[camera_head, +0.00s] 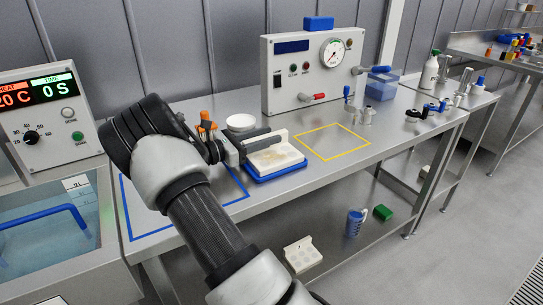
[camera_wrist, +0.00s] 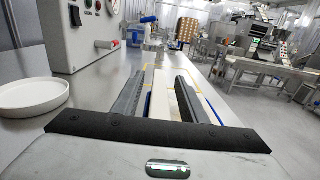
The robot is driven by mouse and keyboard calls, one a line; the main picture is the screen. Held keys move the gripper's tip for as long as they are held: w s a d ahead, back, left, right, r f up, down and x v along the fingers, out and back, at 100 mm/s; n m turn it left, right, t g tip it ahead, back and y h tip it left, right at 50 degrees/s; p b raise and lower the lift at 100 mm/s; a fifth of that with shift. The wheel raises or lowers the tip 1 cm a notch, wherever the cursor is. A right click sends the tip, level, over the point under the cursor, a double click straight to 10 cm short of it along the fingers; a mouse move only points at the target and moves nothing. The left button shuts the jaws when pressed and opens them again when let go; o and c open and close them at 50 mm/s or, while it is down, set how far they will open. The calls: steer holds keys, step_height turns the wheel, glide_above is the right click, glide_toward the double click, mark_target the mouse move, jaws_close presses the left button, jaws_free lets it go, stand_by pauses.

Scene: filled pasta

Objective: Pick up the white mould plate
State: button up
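A white, flat-topped block with a tan patch (camera_head: 283,160) sits on a blue tray (camera_head: 285,173) on the steel bench. A raised white strip stands along its back left side. My gripper (camera_head: 262,142) is at the left end of this block, its dark fingers pointing right. In the wrist view, my gripper (camera_wrist: 160,95) has its fingers wide apart, with a white surface (camera_wrist: 163,100) and blue edge between and below them. I cannot tell whether they touch it. Another white plate with round hollows (camera_head: 302,254) lies on the lower shelf.
A white round dish (camera_head: 240,122) stands behind my gripper, near orange-capped items (camera_head: 207,127). A gauge box (camera_head: 312,68) stands at the back. The yellow-outlined area (camera_head: 332,142) is empty. A blue jug (camera_head: 355,222) and green block (camera_head: 383,212) are below.

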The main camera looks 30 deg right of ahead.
jaws_close()
steer(key=shift+r, duration=0.15)
